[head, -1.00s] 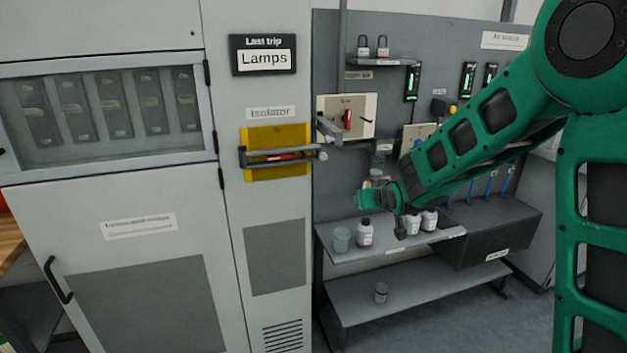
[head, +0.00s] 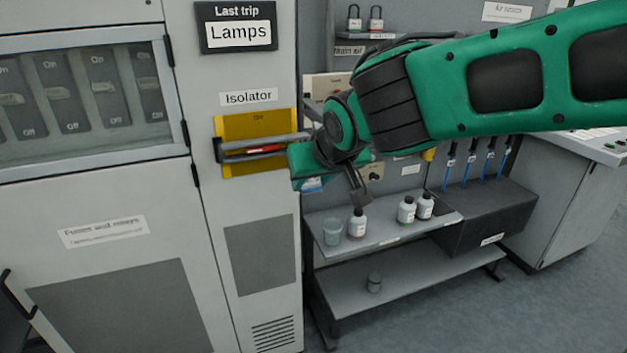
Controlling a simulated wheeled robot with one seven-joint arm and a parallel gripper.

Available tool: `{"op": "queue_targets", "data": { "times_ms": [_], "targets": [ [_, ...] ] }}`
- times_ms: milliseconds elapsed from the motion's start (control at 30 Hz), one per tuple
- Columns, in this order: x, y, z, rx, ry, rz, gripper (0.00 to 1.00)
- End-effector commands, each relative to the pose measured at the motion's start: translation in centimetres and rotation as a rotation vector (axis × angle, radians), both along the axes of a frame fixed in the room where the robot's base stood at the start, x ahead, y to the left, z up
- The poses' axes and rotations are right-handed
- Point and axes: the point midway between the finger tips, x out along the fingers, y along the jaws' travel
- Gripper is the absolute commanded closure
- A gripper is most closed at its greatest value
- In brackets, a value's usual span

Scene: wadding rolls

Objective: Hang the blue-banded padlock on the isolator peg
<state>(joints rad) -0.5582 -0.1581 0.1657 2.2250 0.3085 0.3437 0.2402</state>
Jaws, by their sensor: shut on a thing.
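The isolator (head: 258,127) is a yellow plate on the grey cabinet, with a grey horizontal bar and a red strip across it. The right end of the bar, where a peg could be, is covered in the picture by my gripper (head: 296,166). My gripper points left and appears shut; its fingertips are at the bar's right end in the picture, but I cannot tell the depth or whether they touch. The blue-banded padlock in its grip cannot be made out clearly. A small pale and blue patch (head: 313,185) shows just below the fingers; I cannot tell what it is.
Two padlocks (head: 365,20) stand on a small upper shelf. A bench shelf (head: 395,232) below my gripper holds a glass jar (head: 332,231) and white bottles (head: 358,222). A dark box (head: 487,215) is at its right. Cabinet doors fill the left.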

Motion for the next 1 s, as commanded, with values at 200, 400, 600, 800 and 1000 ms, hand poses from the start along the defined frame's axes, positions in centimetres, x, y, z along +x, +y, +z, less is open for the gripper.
{"op": "queue_targets", "data": {
  "times_ms": [200,400,600,800,1000],
  "targets": [
    [1.1,0.6,-0.1,0.001,-0.001,0.004,0.9],
    [2.0,0.9,-0.2,0.0,-0.001,0.004,0.9],
    [3.0,1.2,-0.3,0.0,-0.001,0.004,0.9],
    [4.0,1.5,-0.4,0.0,-0.001,0.004,0.9],
    [4.9,1.7,-0.5,0.0,-0.001,0.004,0.9]
  ]
}}
